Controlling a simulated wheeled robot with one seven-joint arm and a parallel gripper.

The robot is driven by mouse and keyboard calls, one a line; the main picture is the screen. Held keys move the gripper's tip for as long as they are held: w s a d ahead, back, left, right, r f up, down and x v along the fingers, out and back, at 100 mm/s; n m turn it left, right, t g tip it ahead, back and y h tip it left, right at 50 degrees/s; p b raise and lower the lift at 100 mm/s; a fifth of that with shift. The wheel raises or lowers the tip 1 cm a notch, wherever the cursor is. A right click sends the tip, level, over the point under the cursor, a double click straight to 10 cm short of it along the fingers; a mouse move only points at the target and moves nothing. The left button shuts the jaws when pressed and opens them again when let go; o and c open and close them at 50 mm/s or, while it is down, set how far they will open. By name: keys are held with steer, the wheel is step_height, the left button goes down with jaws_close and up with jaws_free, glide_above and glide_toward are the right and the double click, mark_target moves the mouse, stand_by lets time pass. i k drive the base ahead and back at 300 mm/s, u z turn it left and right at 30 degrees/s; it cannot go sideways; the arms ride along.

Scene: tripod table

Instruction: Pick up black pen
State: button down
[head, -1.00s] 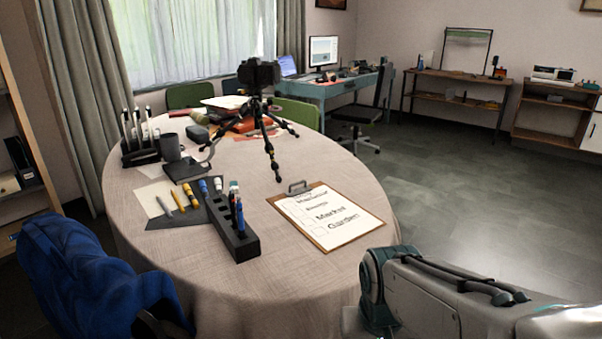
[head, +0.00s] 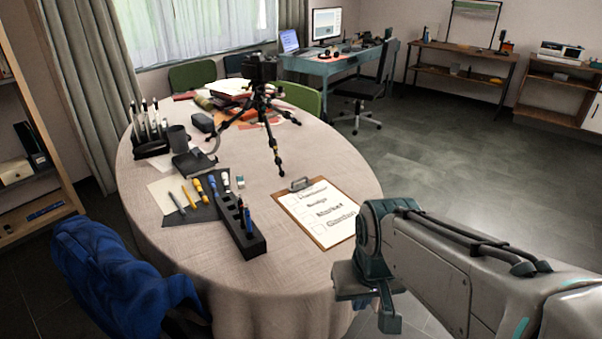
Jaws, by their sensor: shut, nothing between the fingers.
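A long black pen block (head: 246,240) stands on the round table near its front edge. A dark pen (head: 240,207) stands upright in it, beside a blue pen (head: 248,220). The dark one may be the black pen, but it is too small to be sure. My gripper (head: 385,318) hangs at the lower right, beyond the table's front right edge. It is shut and empty, well apart from the pens, and partly hidden by my arm.
The cloth-covered table (head: 310,262) also bears a clipboard (head: 320,212), loose markers (head: 190,197), a black rack (head: 150,148) and a camera tripod (head: 268,125). A blue-draped chair (head: 115,280) stands at front left. Open floor lies right.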

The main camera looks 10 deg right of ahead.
mark_target(240, 202)
steer(key=k, duration=0.5)
steer(key=u, duration=0.65)
steer(key=i, duration=0.6)
steer(key=z, duration=0.15)
